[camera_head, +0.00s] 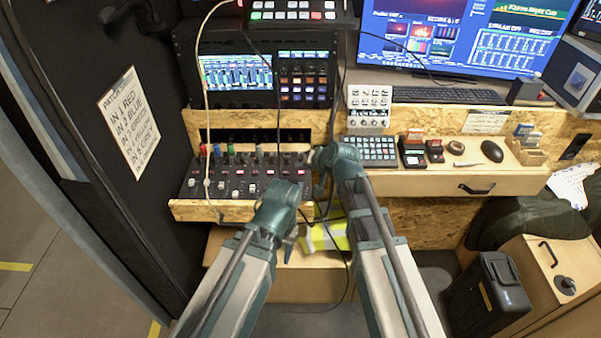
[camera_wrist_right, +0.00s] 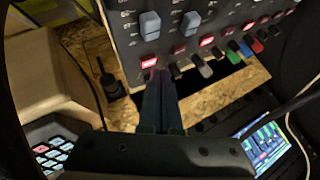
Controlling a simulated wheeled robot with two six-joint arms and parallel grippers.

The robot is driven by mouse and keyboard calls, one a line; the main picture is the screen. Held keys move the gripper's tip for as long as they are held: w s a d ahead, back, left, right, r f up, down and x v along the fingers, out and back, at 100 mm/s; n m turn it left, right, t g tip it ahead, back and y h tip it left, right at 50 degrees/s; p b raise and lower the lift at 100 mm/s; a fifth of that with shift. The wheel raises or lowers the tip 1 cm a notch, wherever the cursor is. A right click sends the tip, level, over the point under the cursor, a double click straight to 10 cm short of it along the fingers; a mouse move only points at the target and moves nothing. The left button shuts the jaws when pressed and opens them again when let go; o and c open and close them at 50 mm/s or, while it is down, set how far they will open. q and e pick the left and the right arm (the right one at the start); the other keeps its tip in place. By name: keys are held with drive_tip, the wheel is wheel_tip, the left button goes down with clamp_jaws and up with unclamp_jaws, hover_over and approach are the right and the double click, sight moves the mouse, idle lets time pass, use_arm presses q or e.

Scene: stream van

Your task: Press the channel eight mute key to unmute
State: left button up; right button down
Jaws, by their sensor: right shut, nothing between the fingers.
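The black mixer (camera_head: 232,183) stands on a chipboard shelf at the left in the head view, with a row of keys and faders. In the right wrist view the mixer panel (camera_wrist_right: 185,20) runs across the top with several red-lit keys. The red-lit key (camera_wrist_right: 149,62) at the row's left end there is right by my fingertips; I cannot tell whether they touch it. I cannot read its channel label. My right gripper (camera_wrist_right: 155,78) is shut and empty. In the head view my right wrist is at the mixer's right end. My left gripper's fingers cannot be made out.
Coloured plugs (camera_head: 230,149) stand along the mixer's back edge. A cable (camera_head: 206,110) hangs over its left part. A keypad (camera_head: 369,149) lies to the right on the desk, with a mouse (camera_head: 491,151) further right. A lit screen unit (camera_head: 237,75) stands behind the mixer.

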drive_tip(key=shift+f, duration=0.3)
drive_tip(key=shift+f+b, duration=0.25)
drive_tip(key=shift+b, duration=0.2)
idle(0.4)
drive_tip(key=shift+r+p, duration=0.75)
wheel_tip(320, 180, up, 6)
drive_tip(key=p, duration=0.6)
